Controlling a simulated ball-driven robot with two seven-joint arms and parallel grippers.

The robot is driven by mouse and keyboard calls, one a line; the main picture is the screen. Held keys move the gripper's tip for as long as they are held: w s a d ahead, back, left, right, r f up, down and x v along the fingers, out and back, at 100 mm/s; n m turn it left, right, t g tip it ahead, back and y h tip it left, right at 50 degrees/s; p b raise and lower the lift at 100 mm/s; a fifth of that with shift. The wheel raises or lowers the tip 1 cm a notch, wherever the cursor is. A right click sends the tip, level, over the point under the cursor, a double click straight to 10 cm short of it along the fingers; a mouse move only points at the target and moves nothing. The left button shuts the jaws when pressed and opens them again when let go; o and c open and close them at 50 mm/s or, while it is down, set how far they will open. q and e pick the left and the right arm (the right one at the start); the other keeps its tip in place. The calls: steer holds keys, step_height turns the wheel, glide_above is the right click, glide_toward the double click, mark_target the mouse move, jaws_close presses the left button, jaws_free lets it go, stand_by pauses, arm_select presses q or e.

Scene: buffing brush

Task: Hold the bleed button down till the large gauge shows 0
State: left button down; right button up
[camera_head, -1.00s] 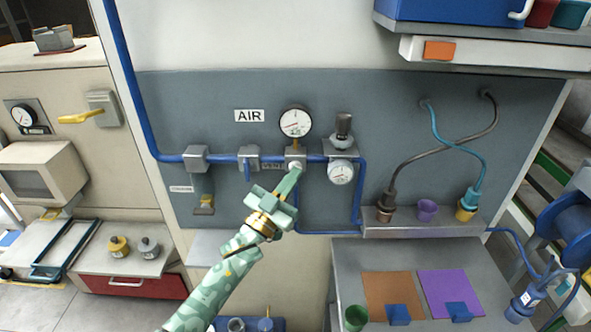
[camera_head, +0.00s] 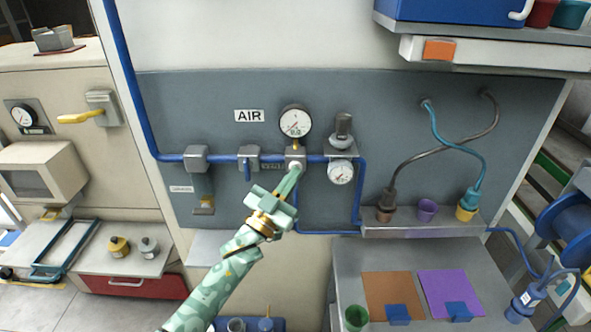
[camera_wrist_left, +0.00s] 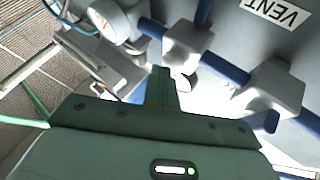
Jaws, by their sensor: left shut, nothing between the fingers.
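The large gauge (camera_head: 295,121) is a round white dial on the grey panel, right of the AIR label. In the left wrist view the shut fingers (camera_wrist_left: 162,88) reach to the grey block (camera_wrist_left: 188,46); contact is hard to make out. My right gripper is not in view.
A smaller gauge (camera_head: 341,172) hangs under the regulator (camera_head: 343,130) just right of the button. A blue-handled valve (camera_head: 248,160) is close on the left. A shelf (camera_head: 420,228) with cups and hose ends is at right.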

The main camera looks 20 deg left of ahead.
arm_select(q)
steer(key=shift+s, duration=0.1)
stand_by(0.5)
steer(key=shift+s+d+p, duration=0.25)
steer(key=shift+s+p, duration=0.3)
steer(key=shift+s, duration=0.2)
steer(key=s+p, duration=0.1)
steer(key=s, duration=0.1)
steer(key=s+d+p, duration=0.1)
steer(key=s, duration=0.2)
steer(key=shift+d, duration=0.2)
steer(key=shift+w, duration=0.1)
